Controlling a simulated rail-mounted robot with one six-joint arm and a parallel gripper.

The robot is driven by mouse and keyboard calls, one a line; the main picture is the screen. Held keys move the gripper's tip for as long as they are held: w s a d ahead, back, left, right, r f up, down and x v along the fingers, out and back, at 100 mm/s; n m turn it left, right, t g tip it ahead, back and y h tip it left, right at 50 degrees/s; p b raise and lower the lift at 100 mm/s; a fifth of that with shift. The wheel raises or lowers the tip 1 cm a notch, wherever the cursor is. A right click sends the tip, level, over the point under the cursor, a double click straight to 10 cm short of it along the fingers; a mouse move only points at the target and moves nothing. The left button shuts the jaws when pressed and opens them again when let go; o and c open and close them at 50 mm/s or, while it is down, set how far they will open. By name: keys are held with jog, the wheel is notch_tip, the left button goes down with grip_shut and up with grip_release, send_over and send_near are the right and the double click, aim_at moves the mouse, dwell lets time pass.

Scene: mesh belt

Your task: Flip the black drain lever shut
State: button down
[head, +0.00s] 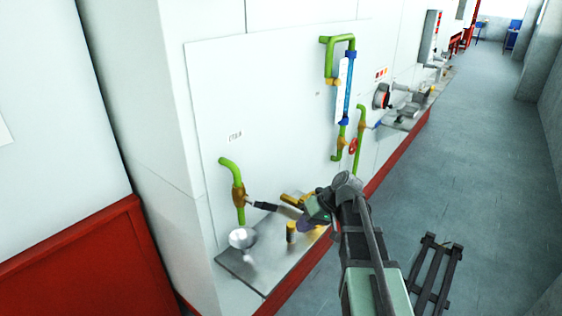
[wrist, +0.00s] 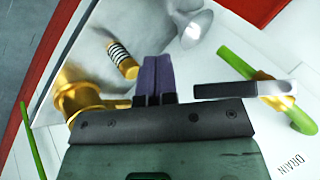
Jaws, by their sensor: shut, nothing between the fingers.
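The black drain lever (head: 266,207) sticks out to the right from a brass valve (head: 239,195) on a green pipe, sloping slightly down. In the wrist view the black lever (wrist: 225,89) points left from its valve (wrist: 270,88), near a printed DRAIN label (wrist: 293,163). My gripper (head: 304,226) has purple fingers and is to the right of the lever's free end in the head view. In the wrist view the fingers (wrist: 153,75) are shut and empty, just left of the lever's free end. A gap shows between them in that view; the depth is hard to judge.
A metal funnel (head: 243,238) stands below the drain pipe. A striped cylinder (wrist: 122,60) and a brass fitting (wrist: 80,100) are close to my fingers, above the grey shelf (head: 250,278). More green pipes (head: 361,135) run along the white panel to the right. The floor at right is mostly open.

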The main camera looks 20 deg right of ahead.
aim_at(261, 204)
jog(key=w+d+r+n+t+y+p, duration=0.1)
jog(key=w+d+r+p, duration=0.1)
jog(key=r, duration=0.5)
jog(key=w+d+r+n+t+y+p, duration=0.1)
jog(key=w+d+r+y+p, duration=0.1)
jog(key=r, duration=0.5)
jog(key=shift+w+d+r+p, duration=0.15)
jog(key=shift+w+d+p, duration=0.45)
jog(key=shift+p, duration=0.65)
jog(key=shift+a, duration=0.1)
jog(key=s+f+b+x, duration=0.1)
jog(key=s+b+x, duration=0.1)
jog(key=b+x, duration=0.6)
jog(key=x, duration=0.5)
jog(key=shift+s, duration=0.15)
jog(key=shift+f+b, duration=0.2)
jog(key=shift+b, duration=0.2)
